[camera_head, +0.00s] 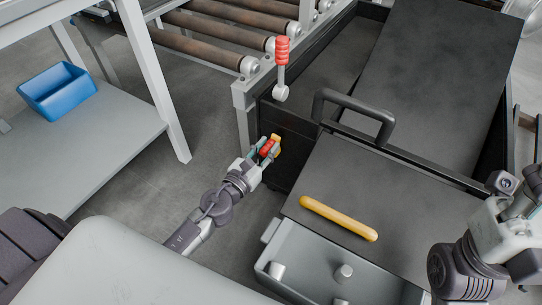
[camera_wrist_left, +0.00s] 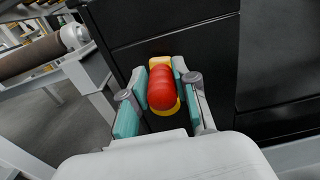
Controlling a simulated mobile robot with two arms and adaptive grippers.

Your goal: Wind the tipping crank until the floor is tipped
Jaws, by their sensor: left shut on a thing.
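My left gripper (camera_head: 266,151) is shut on the red grip (camera_head: 267,148) of the tipping crank, at the front corner of the black box. A yellow part of the crank (camera_head: 277,140) shows just beyond the fingers. In the left wrist view the red grip (camera_wrist_left: 170,88) sits between the teal finger pads of the left gripper (camera_wrist_left: 160,105), with yellow at both its ends. The fingers hide part of the crank. A large dark panel (camera_head: 440,70) lies in the black box (camera_head: 285,125); I cannot tell whether it is the floor or how far it is tipped.
A red-handled lever (camera_head: 282,52) stands above the crank, by a roller conveyor (camera_head: 215,35). A black bar handle (camera_head: 350,105) and a yellow bar (camera_head: 338,217) are to the right. A blue bin (camera_head: 58,92) sits on a shelf at left. My right arm is at lower right.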

